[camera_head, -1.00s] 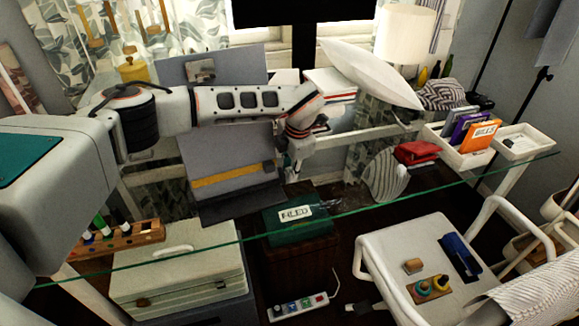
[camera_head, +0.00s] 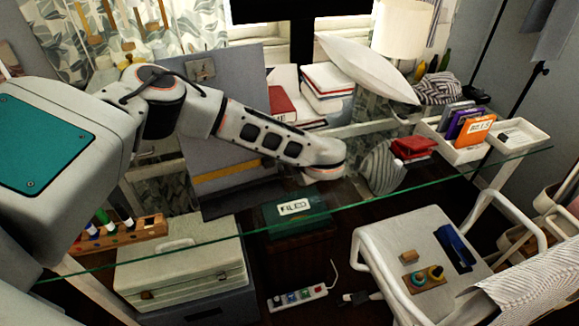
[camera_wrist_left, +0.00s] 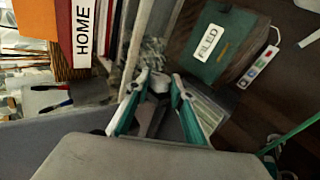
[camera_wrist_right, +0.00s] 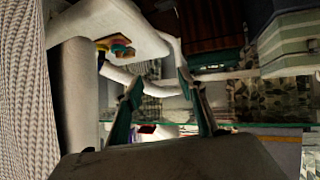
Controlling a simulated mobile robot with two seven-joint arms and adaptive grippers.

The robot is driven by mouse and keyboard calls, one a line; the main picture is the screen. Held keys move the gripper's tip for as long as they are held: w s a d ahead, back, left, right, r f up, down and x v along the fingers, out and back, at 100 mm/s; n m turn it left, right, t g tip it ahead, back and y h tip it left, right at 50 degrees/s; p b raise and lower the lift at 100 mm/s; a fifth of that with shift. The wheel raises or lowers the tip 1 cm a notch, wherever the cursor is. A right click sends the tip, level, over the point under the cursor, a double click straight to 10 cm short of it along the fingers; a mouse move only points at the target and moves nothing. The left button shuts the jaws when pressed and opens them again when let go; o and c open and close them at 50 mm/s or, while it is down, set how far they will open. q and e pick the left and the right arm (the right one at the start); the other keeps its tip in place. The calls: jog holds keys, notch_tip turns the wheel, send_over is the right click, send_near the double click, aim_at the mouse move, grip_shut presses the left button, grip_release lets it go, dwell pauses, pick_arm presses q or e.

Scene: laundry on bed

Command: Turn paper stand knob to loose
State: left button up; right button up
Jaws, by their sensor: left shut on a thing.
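The paper stand's grey board (camera_head: 222,100) stands upright behind the glass desk edge in the head view, with a yellow band low on it. My left arm crosses in front of the board, its wrist low to the board's right. The left fingers are hidden in the head view. My right gripper (camera_wrist_right: 160,75) is open and empty in the right wrist view.
A green box marked FILED (camera_head: 292,208) is below the left wrist. The glass edge (camera_head: 350,203) runs across the front.

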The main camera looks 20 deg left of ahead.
dwell(0.3)
pick_arm(q)
jog(key=o, duration=1.1)
jog(key=v, duration=1.2)
